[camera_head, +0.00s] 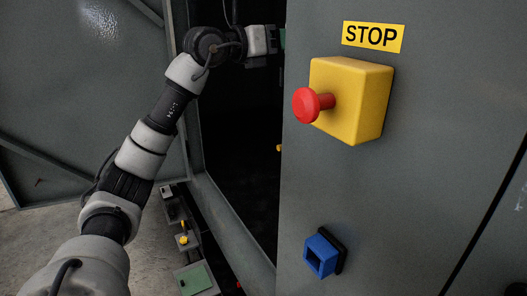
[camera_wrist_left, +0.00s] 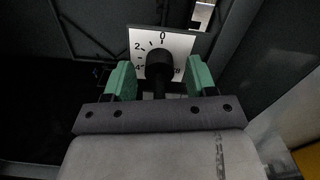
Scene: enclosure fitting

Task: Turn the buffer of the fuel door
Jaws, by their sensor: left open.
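In the left wrist view, a black knob (camera_wrist_left: 160,62) sits on a white dial plate (camera_wrist_left: 184,43) marked with numbers such as 0, 2 and 4. I cannot tell from any label whether this is the buffer of the fuel door. My left gripper (camera_wrist_left: 161,78) is open, with one green finger on each side of the knob; I see no clear contact. In the head view the left gripper (camera_head: 282,39) reaches into the dark opening of the cabinet and is mostly hidden by the front panel. The knob is hidden there. My right gripper is in neither view.
The grey front panel (camera_head: 420,185) carries a yellow box (camera_head: 357,98) with a red stop button (camera_head: 308,105), and a blue square part (camera_head: 321,253) below. An open grey door (camera_head: 80,90) stands left. Small boxes (camera_head: 197,278) lie on the floor beside the cabinet.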

